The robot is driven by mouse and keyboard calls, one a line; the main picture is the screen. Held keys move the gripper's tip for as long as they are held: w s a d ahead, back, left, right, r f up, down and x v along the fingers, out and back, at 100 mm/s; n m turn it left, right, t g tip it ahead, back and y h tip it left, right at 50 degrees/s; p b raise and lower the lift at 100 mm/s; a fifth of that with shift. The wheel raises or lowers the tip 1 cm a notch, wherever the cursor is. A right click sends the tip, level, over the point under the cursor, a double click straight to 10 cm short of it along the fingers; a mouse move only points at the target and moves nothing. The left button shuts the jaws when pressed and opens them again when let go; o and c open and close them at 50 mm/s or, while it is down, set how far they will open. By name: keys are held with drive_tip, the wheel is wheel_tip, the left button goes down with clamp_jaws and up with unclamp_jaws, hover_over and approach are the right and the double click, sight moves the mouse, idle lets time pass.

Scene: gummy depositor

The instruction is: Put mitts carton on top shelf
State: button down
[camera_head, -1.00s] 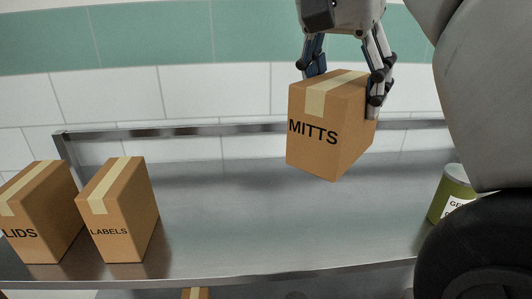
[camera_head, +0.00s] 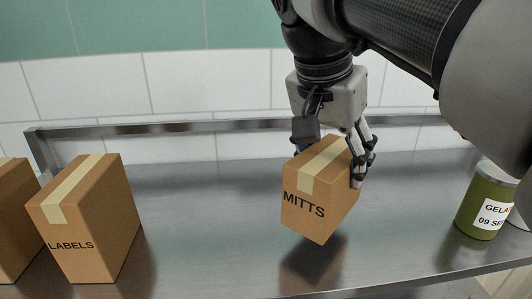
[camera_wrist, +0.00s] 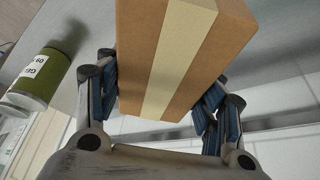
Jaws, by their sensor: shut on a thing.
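The mitts carton (camera_head: 309,208) is a brown box with a tan tape strip and the word MITTS on its front. My gripper (camera_head: 330,158) is shut on it from above, with fingers on two opposite sides. The carton hangs slightly tilted over the metal shelf (camera_head: 210,230), with a dark shadow on the shelf below it; it appears a little above the surface. In the wrist view the carton (camera_wrist: 178,60) fills the space between the blue-padded fingers (camera_wrist: 160,95).
The labels carton (camera_head: 90,225) and another brown carton (camera_head: 12,225) stand at the left of the shelf. A green gelatin can (camera_head: 487,205) stands at the right, with a pale object beside it. A metal rail (camera_head: 180,128) runs along the back. Shelf between labels carton and can is clear.

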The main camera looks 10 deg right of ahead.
drive_tip(key=shift+w+f+b, duration=0.1)
drive_tip(key=shift+f+b, duration=0.25)
drive_tip(key=shift+f, duration=1.85)
drive_tip(key=shift+f, duration=0.2)
drive_tip(key=shift+c, duration=2.2)
unclamp_jaws()
drive_tip(key=shift+a+r, duration=0.15)
drive_tip(key=shift+r, duration=0.4)
drive_tip(key=p+v, duration=0.2)
drive_tip(key=v, duration=0.9)
drive_tip(key=shift+r, duration=0.1)
